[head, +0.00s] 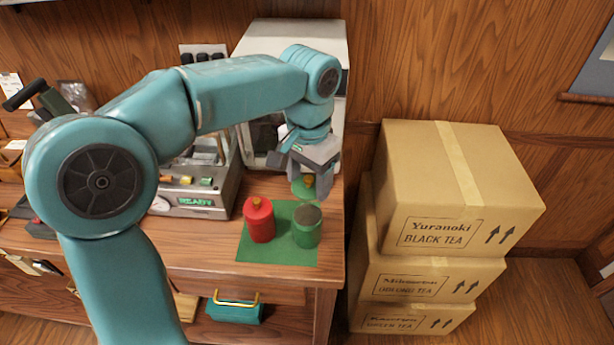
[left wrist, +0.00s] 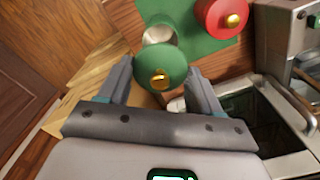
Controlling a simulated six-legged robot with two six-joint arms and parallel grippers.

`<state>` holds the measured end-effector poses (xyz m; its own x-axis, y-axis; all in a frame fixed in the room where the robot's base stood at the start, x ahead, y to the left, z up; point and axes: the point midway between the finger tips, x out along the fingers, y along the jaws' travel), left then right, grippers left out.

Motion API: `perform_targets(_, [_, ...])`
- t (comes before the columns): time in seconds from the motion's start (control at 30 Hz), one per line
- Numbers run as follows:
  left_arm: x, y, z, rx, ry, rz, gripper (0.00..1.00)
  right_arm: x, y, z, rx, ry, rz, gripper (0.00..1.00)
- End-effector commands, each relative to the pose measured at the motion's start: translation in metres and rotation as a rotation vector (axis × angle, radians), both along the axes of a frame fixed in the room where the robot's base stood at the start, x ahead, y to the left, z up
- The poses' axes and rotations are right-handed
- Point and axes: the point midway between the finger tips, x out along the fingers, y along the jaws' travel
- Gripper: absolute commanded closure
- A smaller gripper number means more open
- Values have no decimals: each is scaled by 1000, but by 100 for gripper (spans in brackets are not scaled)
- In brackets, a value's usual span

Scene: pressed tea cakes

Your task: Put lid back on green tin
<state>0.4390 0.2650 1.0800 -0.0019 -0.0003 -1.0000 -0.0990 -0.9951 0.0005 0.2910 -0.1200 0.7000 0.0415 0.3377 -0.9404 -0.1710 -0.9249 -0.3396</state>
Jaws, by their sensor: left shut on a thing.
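The green tin (head: 307,232) stands upright and open on a green mat (head: 272,256) near the counter's right front edge. Its top looks dark in the head view. My left gripper (head: 304,188) is shut on the round green lid (head: 300,188), which has a gold knob. It holds the lid above and behind the tin, apart from it. In the left wrist view, the lid (left wrist: 165,60) sits between the fingers of the left gripper (left wrist: 158,74) and overlaps part of the green tin (left wrist: 163,11). My right gripper is not in view.
A red tin (head: 260,222) with its lid on stands on the mat, left of the green tin. A metal machine (head: 205,203) marked READY is left of the mat. Stacked tea cartons (head: 440,215) stand right of the counter. A white appliance (head: 250,40) is behind.

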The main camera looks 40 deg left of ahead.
Motion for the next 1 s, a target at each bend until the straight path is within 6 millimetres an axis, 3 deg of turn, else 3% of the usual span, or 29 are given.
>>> perform_targets(0.37, [-3, 4, -20, 0, -1, -3, 64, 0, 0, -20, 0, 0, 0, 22])
perform_targets(0.7, [-3, 4, -56, 0, -1, -1, 64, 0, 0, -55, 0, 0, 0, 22])
perform_targets(1.0, [-2, 2, -71, 0, -1, 0, 64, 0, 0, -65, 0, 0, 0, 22])
